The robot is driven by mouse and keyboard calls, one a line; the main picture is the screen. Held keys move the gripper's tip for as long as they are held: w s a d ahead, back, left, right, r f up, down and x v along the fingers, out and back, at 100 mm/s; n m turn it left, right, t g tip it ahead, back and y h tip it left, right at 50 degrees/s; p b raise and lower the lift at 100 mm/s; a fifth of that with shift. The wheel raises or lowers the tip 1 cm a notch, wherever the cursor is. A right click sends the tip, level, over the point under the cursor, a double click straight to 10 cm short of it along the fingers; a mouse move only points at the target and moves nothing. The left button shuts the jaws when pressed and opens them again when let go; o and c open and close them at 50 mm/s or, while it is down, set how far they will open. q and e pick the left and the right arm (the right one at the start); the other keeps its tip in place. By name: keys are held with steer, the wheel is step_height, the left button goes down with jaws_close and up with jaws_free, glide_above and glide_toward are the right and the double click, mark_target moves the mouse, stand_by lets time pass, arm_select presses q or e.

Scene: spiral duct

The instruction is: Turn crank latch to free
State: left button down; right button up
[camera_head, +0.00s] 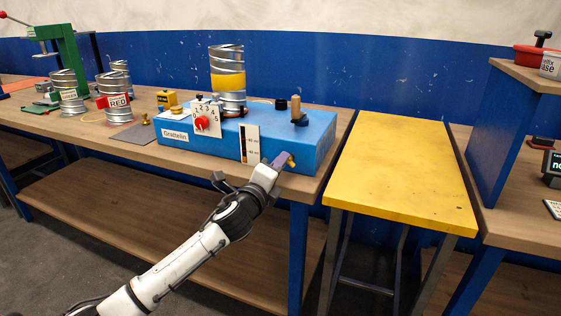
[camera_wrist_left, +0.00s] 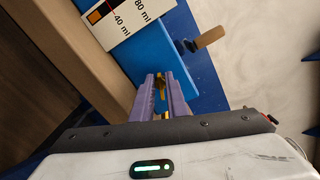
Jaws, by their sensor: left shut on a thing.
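A blue machine box (camera_head: 226,152) stands on the wooden bench. A crank with an upright wooden handle (camera_head: 296,104) sits on its top at the right; the handle also shows in the left wrist view (camera_wrist_left: 210,37). My left gripper (camera_head: 281,162) is at the front face of the box, near its right end and below the crank. It is shut on a small brass piece (camera_head: 292,161), which shows between the purple fingers in the left wrist view (camera_wrist_left: 160,88). The fingers hide most of this piece. My right gripper is in neither view.
A spiral duct with a yellow band (camera_head: 228,83) rises from the box, beside a dial plate with a red knob (camera_head: 202,122). A millilitre gauge (camera_head: 250,145) is on the front, left of my gripper. A yellow table (camera_head: 400,170) to the right is bare.

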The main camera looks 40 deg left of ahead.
arm_select(q)
steer(key=shift+f+n, duration=0.2)
steer(key=shift+n, duration=1.4)
steer(key=shift+p, duration=0.3)
steer(key=c, duration=2)
jaws_free()
steer(key=v, duration=1)
steer(key=shift+s+a, duration=0.1)
steer(key=shift+s, duration=0.1)
